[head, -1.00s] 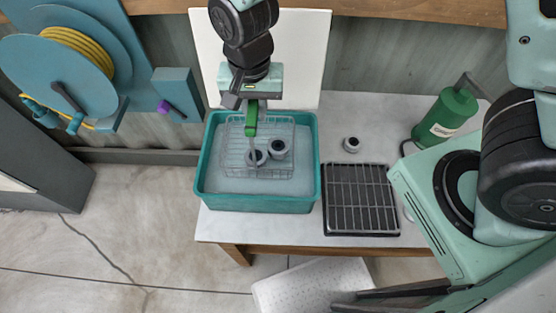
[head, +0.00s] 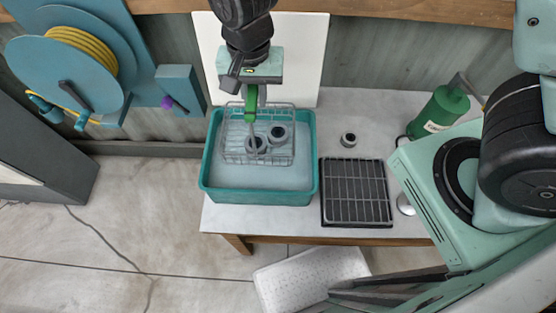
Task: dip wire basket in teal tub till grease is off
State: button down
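The teal tub (head: 262,197) stands on the left part of the white-topped bench and holds cloudy grey liquid. The wire basket (head: 233,153) is in the tub's back half, with two dark ring-shaped parts (head: 277,136) in it. Its upper rim and back wall show above the liquid. My gripper (head: 251,108) is over the basket, at the green handle (head: 251,118) that rises from it. The fingers appear closed on this handle. How much grease is on the parts is too small to tell.
A black drain rack (head: 356,192) lies right of the tub, with a loose ring part (head: 348,140) behind it. A green bottle (head: 440,110) stands at the back right. A white board (head: 305,60) leans behind the tub. A hose reel (head: 65,70) hangs at left.

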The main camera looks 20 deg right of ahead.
jog(key=shift+r, duration=0.15)
notch_tip(320, 180, up, 3)
jog(key=p, duration=0.3)
dwell(1.1)
